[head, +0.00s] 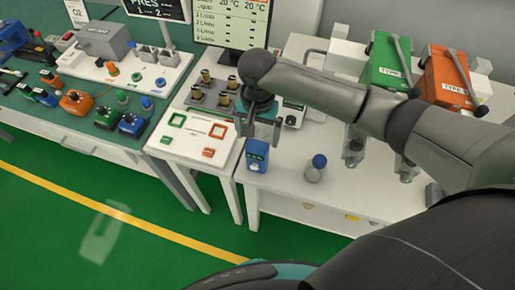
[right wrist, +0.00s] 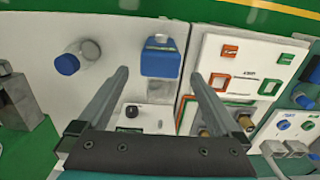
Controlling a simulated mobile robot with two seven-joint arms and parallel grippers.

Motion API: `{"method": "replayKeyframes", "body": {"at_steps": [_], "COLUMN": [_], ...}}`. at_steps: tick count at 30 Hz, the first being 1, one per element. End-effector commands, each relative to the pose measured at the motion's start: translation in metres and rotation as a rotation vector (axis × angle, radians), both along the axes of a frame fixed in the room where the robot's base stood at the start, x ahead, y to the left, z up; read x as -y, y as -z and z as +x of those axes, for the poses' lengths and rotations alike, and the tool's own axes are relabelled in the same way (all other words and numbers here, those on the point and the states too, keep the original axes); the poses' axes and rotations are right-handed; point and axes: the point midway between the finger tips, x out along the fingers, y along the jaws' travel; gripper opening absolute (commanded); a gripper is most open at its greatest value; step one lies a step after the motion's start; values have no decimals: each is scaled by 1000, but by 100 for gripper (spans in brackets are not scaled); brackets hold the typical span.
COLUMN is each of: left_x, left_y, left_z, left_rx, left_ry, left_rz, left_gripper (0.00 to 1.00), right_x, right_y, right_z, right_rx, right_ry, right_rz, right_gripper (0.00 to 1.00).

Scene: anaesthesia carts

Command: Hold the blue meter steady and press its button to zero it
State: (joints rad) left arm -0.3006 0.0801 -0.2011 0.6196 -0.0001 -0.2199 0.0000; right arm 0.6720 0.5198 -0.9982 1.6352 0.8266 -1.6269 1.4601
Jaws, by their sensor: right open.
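The blue meter (head: 257,157) stands near the front left corner of the right white table. In the right wrist view the blue meter (right wrist: 160,62) shows between my finger lines, with a pale part at its far end; I cannot make out its button. My right gripper (head: 263,136) is open and empty, just above and behind the meter, fingers pointing down. In the right wrist view its two fingers (right wrist: 159,75) lie either side of the meter, apparently not touching it. My left gripper is in neither view.
A white panel with green and orange frames (head: 193,133) lies to the left. Green (head: 388,62) and orange (head: 449,78) boxes stand at the back right.

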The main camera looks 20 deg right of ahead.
Motion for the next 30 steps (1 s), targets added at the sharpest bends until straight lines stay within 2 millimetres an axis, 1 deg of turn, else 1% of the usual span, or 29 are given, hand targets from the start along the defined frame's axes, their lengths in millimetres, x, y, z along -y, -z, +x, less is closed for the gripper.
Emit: {"method": "replayKeyframes", "body": {"at_steps": [1, 6, 12, 18, 26, 27, 30], "left_x": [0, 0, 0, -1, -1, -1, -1], "left_y": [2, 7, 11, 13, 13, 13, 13], "left_z": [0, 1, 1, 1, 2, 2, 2], "left_rx": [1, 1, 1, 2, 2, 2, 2], "left_ry": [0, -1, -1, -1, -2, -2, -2], "left_rz": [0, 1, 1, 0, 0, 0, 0], "left_gripper": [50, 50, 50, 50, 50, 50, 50], "right_x": [0, 0, 0, 0, 0, 0, 0], "right_y": [12, 45, 74, 86, 86, 86, 86], "right_z": [-1, -1, 0, 0, 0, 0, 0], "right_rx": [-2, -2, 0, 1, 1, 1, 1], "right_ry": [1, 0, 0, -2, -2, -2, -2], "right_rz": [-2, -2, 0, -1, 0, 0, 0], "right_gripper": [100, 100, 100, 100, 100, 98, 86]}}
